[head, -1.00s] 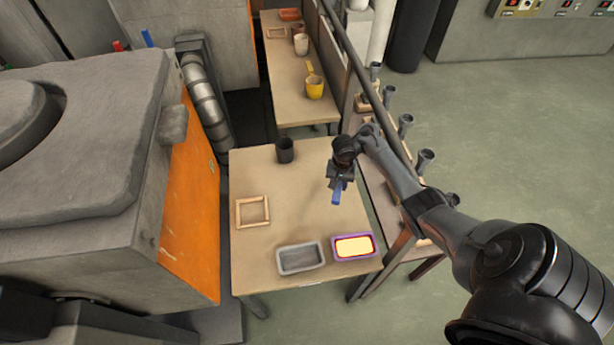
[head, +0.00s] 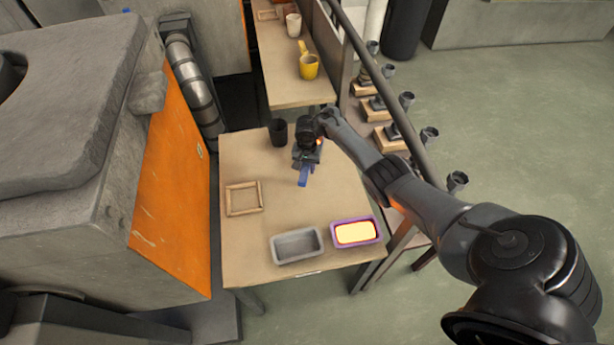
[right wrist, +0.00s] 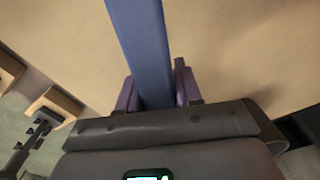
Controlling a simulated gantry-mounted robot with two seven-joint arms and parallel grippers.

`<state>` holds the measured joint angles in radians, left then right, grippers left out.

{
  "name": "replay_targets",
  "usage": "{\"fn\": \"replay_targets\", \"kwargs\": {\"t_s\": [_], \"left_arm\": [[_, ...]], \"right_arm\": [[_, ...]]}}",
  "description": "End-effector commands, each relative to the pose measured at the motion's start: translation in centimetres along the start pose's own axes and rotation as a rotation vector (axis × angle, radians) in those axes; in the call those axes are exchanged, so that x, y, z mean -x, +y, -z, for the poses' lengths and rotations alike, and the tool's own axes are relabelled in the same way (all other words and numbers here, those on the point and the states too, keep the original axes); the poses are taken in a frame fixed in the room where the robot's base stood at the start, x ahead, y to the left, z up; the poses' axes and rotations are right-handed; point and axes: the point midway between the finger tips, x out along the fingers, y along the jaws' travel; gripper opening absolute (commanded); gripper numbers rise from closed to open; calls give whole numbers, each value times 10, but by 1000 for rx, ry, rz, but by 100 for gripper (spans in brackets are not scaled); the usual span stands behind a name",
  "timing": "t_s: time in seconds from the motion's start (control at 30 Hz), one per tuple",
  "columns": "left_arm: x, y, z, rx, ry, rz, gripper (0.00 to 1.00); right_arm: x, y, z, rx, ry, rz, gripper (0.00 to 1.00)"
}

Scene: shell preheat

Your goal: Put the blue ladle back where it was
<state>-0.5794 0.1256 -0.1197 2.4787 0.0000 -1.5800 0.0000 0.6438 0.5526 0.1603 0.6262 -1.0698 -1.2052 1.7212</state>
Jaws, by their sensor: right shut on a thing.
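The blue ladle (head: 304,178) is in my right gripper (head: 306,163), above the middle to back part of the near table. In the head view only a short blue piece shows below the gripper. In the right wrist view, the ladle's long blue handle (right wrist: 143,45) runs up between the fingers of the right gripper (right wrist: 157,92), which is shut on it. The ladle's bowl cannot be made out. My left gripper is not in view.
The near table (head: 252,163) holds a dark cup (head: 278,132) close to the gripper, a square wooden frame (head: 229,200), a grey tray (head: 277,255) and a purple-rimmed tray (head: 376,226) with glowing contents.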

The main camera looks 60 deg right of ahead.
Motion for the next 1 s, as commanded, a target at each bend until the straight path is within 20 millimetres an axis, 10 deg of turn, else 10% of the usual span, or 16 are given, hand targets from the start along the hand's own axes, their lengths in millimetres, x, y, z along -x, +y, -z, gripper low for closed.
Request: {"fn": "replay_targets", "kwargs": {"t_s": [0.8, 0.83, 1.0], "left_arm": [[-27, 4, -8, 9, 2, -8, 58], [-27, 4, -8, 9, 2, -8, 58], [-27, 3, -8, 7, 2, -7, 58]], "right_arm": [[-41, 0, 1, -2, 1, 1, 0], [-42, 0, 0, -1, 0, 0, 36], [-42, 0, 0, -1, 0, 0, 60]]}}
